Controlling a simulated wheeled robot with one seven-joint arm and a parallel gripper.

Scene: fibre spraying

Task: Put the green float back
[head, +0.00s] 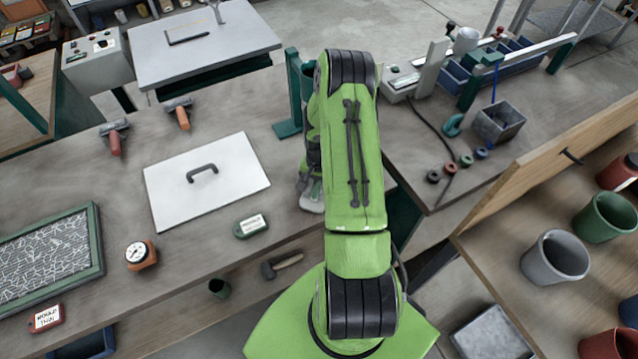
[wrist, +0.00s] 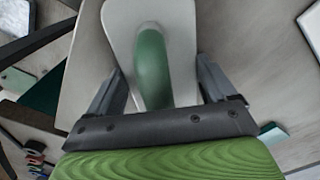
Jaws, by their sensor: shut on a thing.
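The green float shows in the wrist view as a pale grey plate with a rounded green handle (wrist: 153,65). My gripper (wrist: 160,88) is shut on it, with a dark finger on each side of the handle. In the head view my green arm hides most of the gripper and float; a small grey part shows low beside the arm, and I cannot tell which it belongs to. A dark green stand (head: 292,100) with a flat foot rises from the bench just left of the arm.
A white board with a black handle (head: 205,180) lies left of my arm. A grey box (head: 499,122) and small rings stand on the right bench.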

